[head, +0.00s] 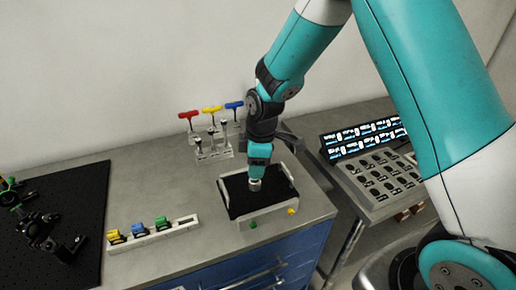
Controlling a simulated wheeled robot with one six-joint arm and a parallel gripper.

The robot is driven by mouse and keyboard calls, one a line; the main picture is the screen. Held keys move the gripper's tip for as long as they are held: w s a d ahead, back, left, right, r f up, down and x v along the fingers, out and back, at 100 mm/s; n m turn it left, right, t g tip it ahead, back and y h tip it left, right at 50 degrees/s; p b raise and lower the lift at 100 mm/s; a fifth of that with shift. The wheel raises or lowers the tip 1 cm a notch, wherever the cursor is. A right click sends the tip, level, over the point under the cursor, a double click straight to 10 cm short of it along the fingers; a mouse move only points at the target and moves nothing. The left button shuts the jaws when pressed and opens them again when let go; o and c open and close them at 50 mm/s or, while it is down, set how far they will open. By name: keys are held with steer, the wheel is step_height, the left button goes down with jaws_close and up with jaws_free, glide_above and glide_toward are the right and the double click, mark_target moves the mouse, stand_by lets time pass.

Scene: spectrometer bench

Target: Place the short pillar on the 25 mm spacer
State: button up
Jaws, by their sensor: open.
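My gripper (256,182) points down over the black-floored tray (233,208) near the bench's right end. A small pale piece shows at its tip, too small to tell whether it is a fingertip or the short pillar. My gripper is open, though the gap between its fingers cannot be made out. I cannot pick out the short pillar or the 25 mm spacer with certainty; my wrist hides part of the tray.
A white rack (160,234) holds yellow, blue and green pieces. A clear stand (213,152) with red, yellow and blue T-handled tools stands behind. A black breadboard (85,190) with mounts lies left. A control panel (375,180) stands right. Bare bench lies between rack and tray.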

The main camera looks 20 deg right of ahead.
step_height(320, 180, up, 8)
steer(key=b, duration=0.2)
steer(key=s+a+r+m+y, duration=0.1)
steer(key=s+r+m, duration=0.1)
steer(key=s, duration=0.6)
steer(key=s+a+r+m+y, duration=0.1)
steer(key=s+r, duration=0.3)
steer(key=s, duration=0.4)
steer(key=s+a+r+m, duration=0.2)
steer(key=s+r+m, duration=0.1)
steer(key=s, duration=0.5)
steer(key=shift+s+a+r+m+y, duration=0.15)
steer(key=shift+s+a+m+y, duration=0.25)
steer(key=shift+m, duration=0.2)
